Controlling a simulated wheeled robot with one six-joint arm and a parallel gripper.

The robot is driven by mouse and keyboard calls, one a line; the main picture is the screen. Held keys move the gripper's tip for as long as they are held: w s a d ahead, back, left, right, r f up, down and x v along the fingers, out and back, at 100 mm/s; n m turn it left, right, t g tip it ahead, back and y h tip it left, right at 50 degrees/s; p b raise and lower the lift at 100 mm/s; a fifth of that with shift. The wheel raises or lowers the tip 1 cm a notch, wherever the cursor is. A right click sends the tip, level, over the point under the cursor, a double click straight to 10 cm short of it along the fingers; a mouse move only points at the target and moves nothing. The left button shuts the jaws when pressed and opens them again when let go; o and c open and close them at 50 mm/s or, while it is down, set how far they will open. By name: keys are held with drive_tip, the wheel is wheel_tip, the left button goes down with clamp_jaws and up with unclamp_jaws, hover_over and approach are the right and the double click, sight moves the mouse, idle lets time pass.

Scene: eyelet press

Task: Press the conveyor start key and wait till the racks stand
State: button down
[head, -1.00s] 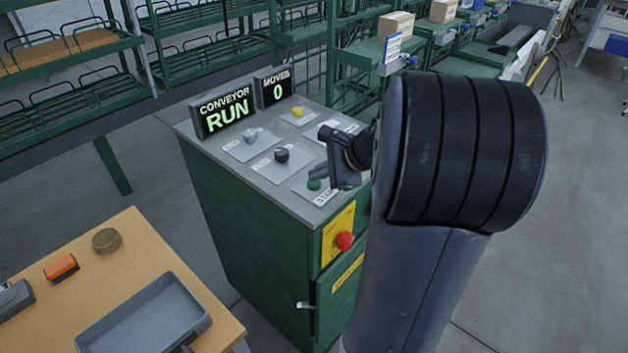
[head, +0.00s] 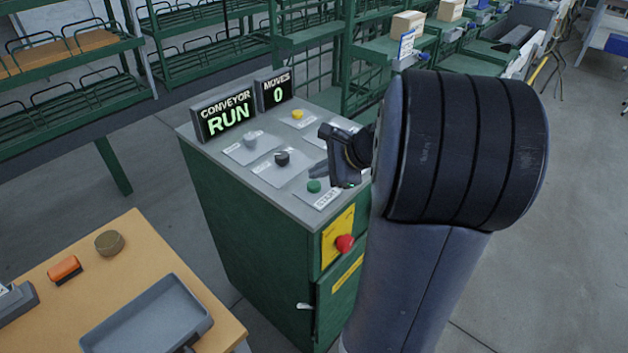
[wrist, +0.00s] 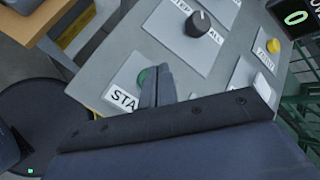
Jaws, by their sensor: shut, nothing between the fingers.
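The green start key (head: 314,186) sits on a plate labelled START at the front right of the grey console top (head: 222,154). In the wrist view the start key (wrist: 146,77) is partly hidden behind the fingers. My gripper (head: 318,173) is shut and empty, just above and beside the key; it appears clear of it. In the wrist view my gripper (wrist: 156,72) also shows closed fingertips. The conveyor display (head: 225,115) reads RUN in green. The moves display (head: 275,91) reads 0. Green racks (head: 380,48) carrying cardboard boxes (head: 408,23) stand behind the console.
A red stop button (head: 345,243) on a yellow plate is on the console front. A wooden table (head: 60,290) with a grey tray (head: 150,320) stands at lower left.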

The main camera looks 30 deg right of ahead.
wheel_tip(320, 180, up, 5)
drive_tip(key=p, duration=0.4)
drive_tip(key=shift+r+p, duration=0.1)
drive_tip(key=shift+p, duration=0.2)
idle(0.3)
drive_tip(key=s+d+r+p, duration=0.1)
drive_tip(key=s+d, duration=0.2)
drive_tip(key=s, duration=0.6)
drive_tip(key=s+d+p, duration=0.1)
drive_tip(key=s+d, duration=0.2)
drive_tip(key=s, duration=0.6)
drive_tip(key=shift+s+d+r, duration=0.4)
drive_tip(key=shift+w, duration=0.1)
drive_tip(key=b, duration=0.2)
approach(319, 186)
drive_tip(key=w+a+r, duration=0.2)
drive_tip(key=shift+w+a+r, duration=0.25)
drive_tip(key=shift+w+r, duration=0.1)
